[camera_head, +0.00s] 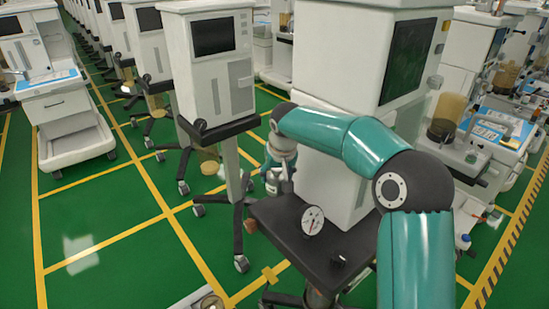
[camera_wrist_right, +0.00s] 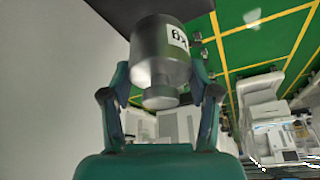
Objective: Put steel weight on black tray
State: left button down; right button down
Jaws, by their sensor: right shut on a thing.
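The steel weight (camera_wrist_right: 160,55) is a grey metal cylinder with a narrower knob and a white printed label, seen in the right wrist view. My right gripper (camera_wrist_right: 161,82) is shut on it, one finger on each side. In the head view my right gripper (camera_head: 282,172) is small, at the far left corner of the black tray (camera_head: 276,217), partly hidden by my arm. A corner of the tray also shows at the top of the right wrist view (camera_wrist_right: 115,10). Whether the weight touches the tray cannot be told. My left gripper is not in view.
A large white machine (camera_head: 330,185) rises right behind the tray. A cart with a screen (camera_head: 215,75) stands to the left. Green floor is open at left.

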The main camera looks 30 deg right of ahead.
aim_at(277, 191)
jog(key=shift+f, duration=3.2)
jog(key=shift+c, duration=1.3)
grip_release()
jog(key=shift+s+f, duration=0.1)
jog(key=shift+f, duration=0.05)
jog(key=b+v, duration=0.1)
jog(key=v, duration=1.1)
